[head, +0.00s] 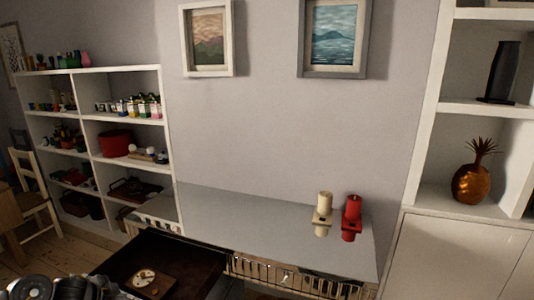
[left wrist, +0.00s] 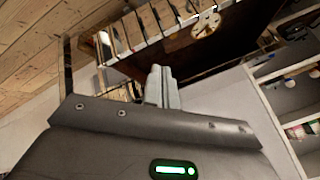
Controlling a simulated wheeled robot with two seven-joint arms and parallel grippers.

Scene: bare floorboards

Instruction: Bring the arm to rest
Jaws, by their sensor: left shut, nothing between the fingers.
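My left gripper (left wrist: 160,85) shows in the left wrist view with its two grey fingers together and nothing between them. In the head view only part of my left arm shows, at the bottom left corner beside the drawer. A dark drawer (head: 190,260) is pulled out from the grey-topped cabinet (head: 230,212), with a small clock-like object (head: 145,280) in it. The drawer also shows at the top of the left wrist view (left wrist: 232,45), beyond the fingertips and apart from them. My right gripper is not in view.
White shelves (head: 165,110) with pots and boxes stand left. A chair (head: 35,190) is at the far left.

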